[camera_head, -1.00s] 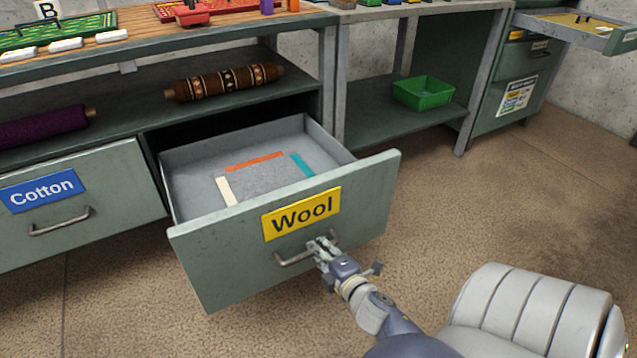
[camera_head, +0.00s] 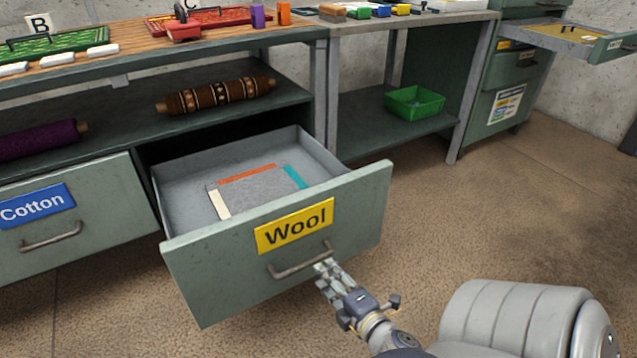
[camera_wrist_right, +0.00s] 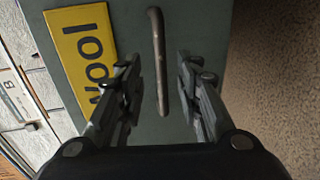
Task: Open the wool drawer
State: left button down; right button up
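The wool drawer (camera_head: 340,215) is pulled well out of the bench, with its grey inside in view. Its green front bears a yellow label reading "Wool" (camera_head: 294,226) and a metal bar handle (camera_head: 301,262) below it. Flat orange, teal and white strips lie inside around a grey patch. My right gripper (camera_head: 326,270) is just in front of the handle's right part. In the right wrist view the gripper (camera_wrist_right: 158,85) is open, and the handle (camera_wrist_right: 157,60) shows ahead between its fingers, apart from both. My left gripper is not in view.
The shut Cotton drawer (camera_head: 95,215) is left of the wool drawer. Yarn rolls (camera_head: 215,95) lie on the shelf above. A green bin (camera_head: 414,102) stands on a low shelf to the right. Brown floor (camera_head: 500,220) is clear on the right.

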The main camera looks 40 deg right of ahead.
jog(key=v, duration=0.4)
dwell(0.5)
